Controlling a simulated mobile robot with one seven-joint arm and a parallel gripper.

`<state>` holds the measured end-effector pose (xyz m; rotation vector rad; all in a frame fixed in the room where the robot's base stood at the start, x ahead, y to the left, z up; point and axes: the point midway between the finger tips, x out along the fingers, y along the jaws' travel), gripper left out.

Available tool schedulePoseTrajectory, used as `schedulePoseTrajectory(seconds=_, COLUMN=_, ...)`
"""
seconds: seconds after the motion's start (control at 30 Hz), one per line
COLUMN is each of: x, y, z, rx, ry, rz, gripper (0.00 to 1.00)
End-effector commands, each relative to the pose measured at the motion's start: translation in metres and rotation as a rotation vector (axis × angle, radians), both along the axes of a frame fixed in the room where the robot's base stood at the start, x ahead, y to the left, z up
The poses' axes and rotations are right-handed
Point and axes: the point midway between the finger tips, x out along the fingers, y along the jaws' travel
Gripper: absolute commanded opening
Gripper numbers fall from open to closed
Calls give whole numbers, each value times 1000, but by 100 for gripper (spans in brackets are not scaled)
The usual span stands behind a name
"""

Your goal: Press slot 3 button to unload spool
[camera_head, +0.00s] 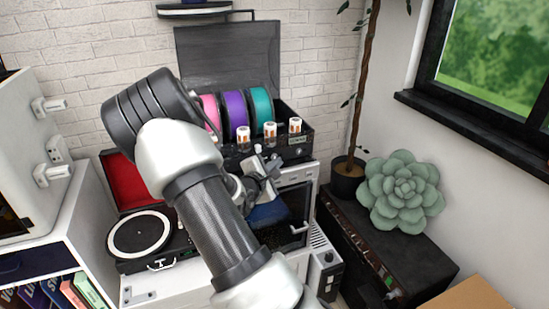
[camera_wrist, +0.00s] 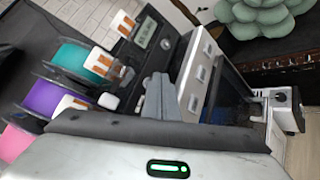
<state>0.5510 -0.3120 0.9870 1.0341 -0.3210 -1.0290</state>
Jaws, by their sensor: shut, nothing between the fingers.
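The black spool box (camera_head: 292,150) stands open on a white machine, holding pink (camera_head: 211,113), purple (camera_head: 236,113) and teal (camera_head: 260,104) spools. Any spool further left is hidden by my arm. Three white-and-orange pieces line its front: left (camera_head: 243,133), middle (camera_head: 269,131) and right (camera_head: 295,126). They also show in the wrist view, the right one (camera_wrist: 123,23) beside a small display (camera_wrist: 146,32). I cannot read slot numbers or tell which piece is slot 3's button. My gripper (camera_head: 265,170) is shut and empty, just in front of the box; its grey fingers (camera_wrist: 157,95) show in the wrist view.
A red-lined turntable (camera_head: 140,234) sits left of the machine. A potted plant (camera_head: 347,178) and a green succulent cushion (camera_head: 403,192) stand right. The box's raised lid (camera_head: 225,55) is behind the spools. A white shelf (camera_head: 75,225) is at far left.

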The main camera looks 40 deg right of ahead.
Motion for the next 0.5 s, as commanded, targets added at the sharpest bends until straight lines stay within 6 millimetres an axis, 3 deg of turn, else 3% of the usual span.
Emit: schedulePoseTrajectory(seconds=0.5, x=-41, y=10, z=0, rx=-1, ry=2, rz=-1, gripper=0)
